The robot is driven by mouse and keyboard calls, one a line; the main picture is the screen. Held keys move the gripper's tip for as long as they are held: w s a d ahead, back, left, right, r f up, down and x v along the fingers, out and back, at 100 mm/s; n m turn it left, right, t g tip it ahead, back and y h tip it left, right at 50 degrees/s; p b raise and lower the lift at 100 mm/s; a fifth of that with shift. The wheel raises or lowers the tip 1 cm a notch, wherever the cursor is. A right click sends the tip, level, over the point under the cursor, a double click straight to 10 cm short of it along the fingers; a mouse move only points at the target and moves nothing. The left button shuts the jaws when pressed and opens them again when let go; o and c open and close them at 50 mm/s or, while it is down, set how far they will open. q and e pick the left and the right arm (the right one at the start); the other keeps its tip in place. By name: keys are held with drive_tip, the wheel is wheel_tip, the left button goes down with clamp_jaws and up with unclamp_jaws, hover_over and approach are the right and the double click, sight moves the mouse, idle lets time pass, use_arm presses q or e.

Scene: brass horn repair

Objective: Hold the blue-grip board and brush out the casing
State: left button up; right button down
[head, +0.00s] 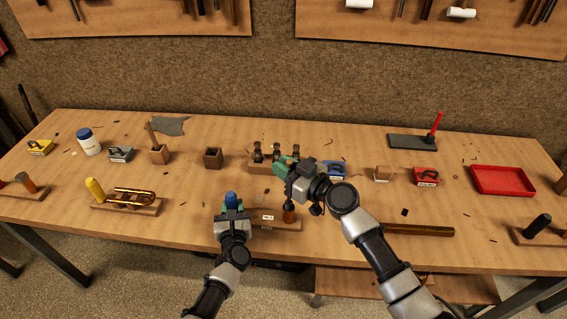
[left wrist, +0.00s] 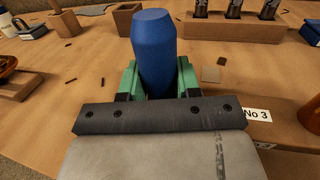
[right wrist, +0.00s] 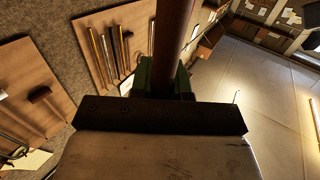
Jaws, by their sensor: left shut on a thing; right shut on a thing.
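My left gripper (head: 233,205) is shut on the blue grip (left wrist: 154,45) of a wooden board (head: 284,225) labelled No 3. The board lies near the table's front edge. A copper-brown cylinder (head: 289,213), likely the casing, stands at the board's right; part of it shows in the left wrist view (left wrist: 311,116). My right gripper (head: 283,166) is above and behind the board, shut on a reddish-brown rod (right wrist: 171,35). The rod's working end is hidden, so I cannot tell if it is a brush. In the head view the gripper hides most of the rod.
A wooden rack (head: 262,166) with dark upright pieces stands behind the board. A yellow-grip board (head: 128,207) with brass parts lies left. A red tray (head: 503,181) and dark slab (head: 410,142) are right. A brown handle (head: 418,230) lies right of my right forearm. Small scraps dot the table.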

drive_tip(key=shift+f, duration=1.25)
drive_tip(key=shift+r, duration=2.5)
drive_tip(key=shift+r, duration=2.5)
use_arm(q)
drive_tip(key=o, duration=1.1)
drive_tip(key=shift+o, duration=0.2)
